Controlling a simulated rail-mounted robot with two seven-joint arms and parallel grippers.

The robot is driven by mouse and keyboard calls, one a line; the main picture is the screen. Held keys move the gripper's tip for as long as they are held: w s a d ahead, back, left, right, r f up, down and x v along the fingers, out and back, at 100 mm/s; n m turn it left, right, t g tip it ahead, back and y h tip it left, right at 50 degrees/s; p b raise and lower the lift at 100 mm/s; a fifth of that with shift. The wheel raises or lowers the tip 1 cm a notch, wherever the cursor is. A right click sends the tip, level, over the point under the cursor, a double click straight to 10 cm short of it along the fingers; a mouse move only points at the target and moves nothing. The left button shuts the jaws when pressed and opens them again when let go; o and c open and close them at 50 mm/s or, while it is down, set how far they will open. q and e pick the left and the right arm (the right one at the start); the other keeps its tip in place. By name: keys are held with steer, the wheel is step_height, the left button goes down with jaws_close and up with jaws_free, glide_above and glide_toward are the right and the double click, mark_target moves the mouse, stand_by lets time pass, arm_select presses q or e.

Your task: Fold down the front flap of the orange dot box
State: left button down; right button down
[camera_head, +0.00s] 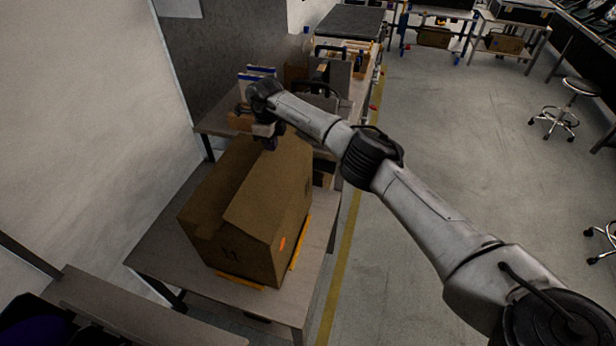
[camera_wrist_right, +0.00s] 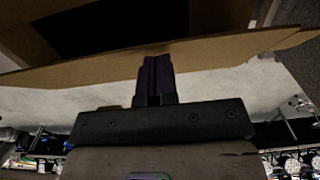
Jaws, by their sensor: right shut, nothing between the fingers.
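The orange dot box (camera_head: 245,245) is a brown cardboard box on a table, with an orange dot (camera_head: 283,243) low on its right-hand side. A broad flap (camera_head: 268,190) stands up and slants over its top. My right gripper (camera_head: 268,138) is at the far top edge of the box, at the upper end of the raised cardboard. In the right wrist view the shut fingers (camera_wrist_right: 155,75) meet a cardboard flap edge (camera_wrist_right: 95,72), with the dark box inside beyond it. Whether they touch it is unclear. My left gripper is not in view.
The box rests on yellow-orange strips (camera_head: 240,281) on a grey table (camera_head: 165,245). Behind it are another bench with boxes and bins (camera_head: 325,80). A wall stands on the left. Open floor (camera_head: 440,130) with stools (camera_head: 565,105) lies to the right.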

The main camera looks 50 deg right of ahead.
mark_target(272, 158)
steer(key=shift+f+b, duration=0.55)
steer(key=shift+f, duration=0.85)
steer(key=shift+f+b, duration=1.1)
steer(key=shift+f, duration=1.05)
steer(key=shift+r, duration=0.2)
steer(key=shift+r+p, duration=0.35)
steer(key=shift+p, duration=0.15)
steer(key=shift+r+p, duration=1.7)
steer(key=shift+r, duration=0.25)
step_height(272, 158, up, 7)
steer(key=p, duration=0.5)
steer(key=shift+r+p, duration=0.2)
steer(key=shift+p, duration=0.2)
steer(key=shift+f, duration=0.1)
